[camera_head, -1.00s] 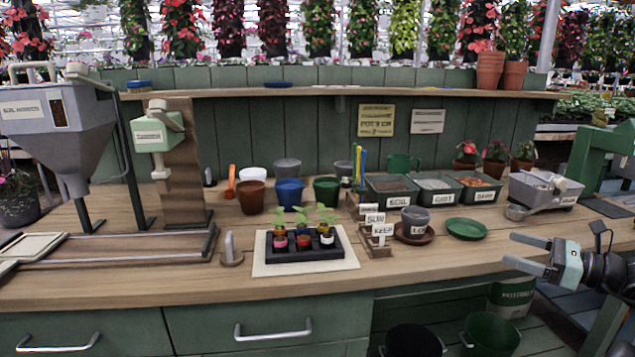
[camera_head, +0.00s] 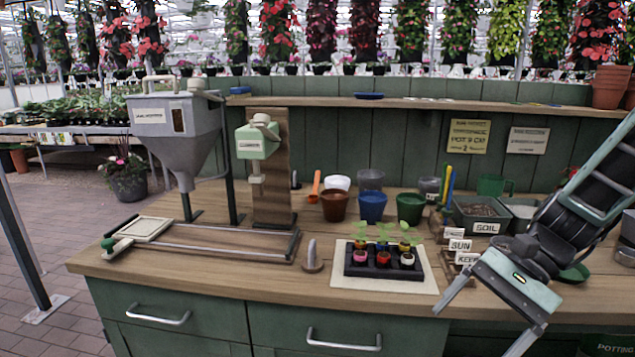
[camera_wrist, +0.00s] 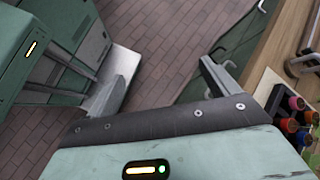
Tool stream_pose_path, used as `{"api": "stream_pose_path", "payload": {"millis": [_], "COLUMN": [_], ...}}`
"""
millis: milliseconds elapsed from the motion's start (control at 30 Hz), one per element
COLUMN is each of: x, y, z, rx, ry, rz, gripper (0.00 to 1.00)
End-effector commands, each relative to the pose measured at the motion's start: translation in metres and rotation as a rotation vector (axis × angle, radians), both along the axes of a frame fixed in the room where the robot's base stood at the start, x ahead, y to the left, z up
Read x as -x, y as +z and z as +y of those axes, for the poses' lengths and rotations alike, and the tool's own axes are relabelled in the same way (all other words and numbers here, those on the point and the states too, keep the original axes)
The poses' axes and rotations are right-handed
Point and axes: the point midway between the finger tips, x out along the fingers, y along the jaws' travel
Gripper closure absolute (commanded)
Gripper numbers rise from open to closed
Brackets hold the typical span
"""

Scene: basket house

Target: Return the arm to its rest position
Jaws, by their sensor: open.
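My gripper (camera_head: 490,318) is at the lower right of the head view, in front of the bench's front edge, with its fingers pointing down and to the left. The fingers are spread wide with nothing between them. My arm rises from it to the upper right and hides part of the bench's right side. In the wrist view my gripper (camera_wrist: 165,85) shows its two fingers apart, with brick floor and green cabinet front between and beyond them.
A wooden bench (camera_head: 215,272) carries a black seedling tray (camera_head: 383,272), several pots, sign blocks and a soil bin (camera_head: 480,215). A grey hopper (camera_head: 178,130) stands at the left. Drawer handles (camera_head: 343,342) stick out in front. Brick floor (camera_head: 60,240) is free at the left.

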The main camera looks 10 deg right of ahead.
Motion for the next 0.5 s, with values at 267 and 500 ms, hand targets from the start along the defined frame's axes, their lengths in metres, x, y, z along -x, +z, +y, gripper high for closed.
{"api": "stream_pose_path", "payload": {"millis": [267, 500], "x": [0.063, 0.101], "y": [0.020, 0.039], "z": [0.070, 0.106], "rx": [0.261, 0.381], "ry": [0.676, 1.187], "rz": [-0.298, -0.625], "gripper": [0.13, 0.13]}}
